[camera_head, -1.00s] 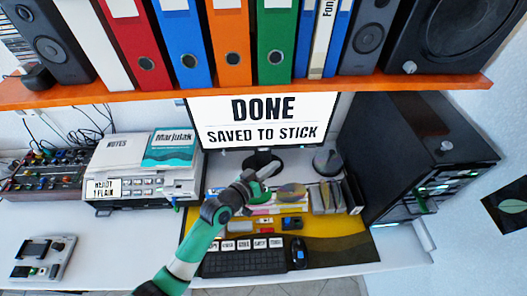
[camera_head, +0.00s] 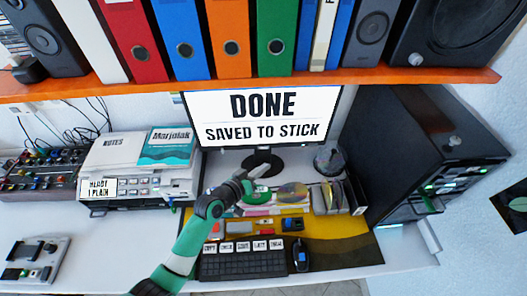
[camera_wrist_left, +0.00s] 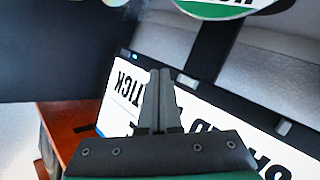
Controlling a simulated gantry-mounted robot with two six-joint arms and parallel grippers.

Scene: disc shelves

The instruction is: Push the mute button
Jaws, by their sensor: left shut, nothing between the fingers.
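No button that I can read as mute shows in these views. My left gripper (camera_head: 252,179) is shut and empty over the back of the desk, in front of the monitor's stand. In the left wrist view its shut fingers (camera_wrist_left: 160,80) point toward the picture's top, with the monitor's lettering behind them. A keyboard (camera_head: 243,266) lies at the desk's front, with a row of labelled keys (camera_head: 240,246) along its back. A small grey device with buttons (camera_head: 32,262) stands at the left. My right gripper is not in view.
The monitor (camera_head: 262,117) reads "DONE SAVED TO STICK". A mixer (camera_head: 40,172) and a grey machine (camera_head: 140,192) stand at the left, a black tower (camera_head: 400,150) at the right. A mouse (camera_head: 301,257) lies beside the keyboard. An orange shelf (camera_head: 200,86) overhangs.

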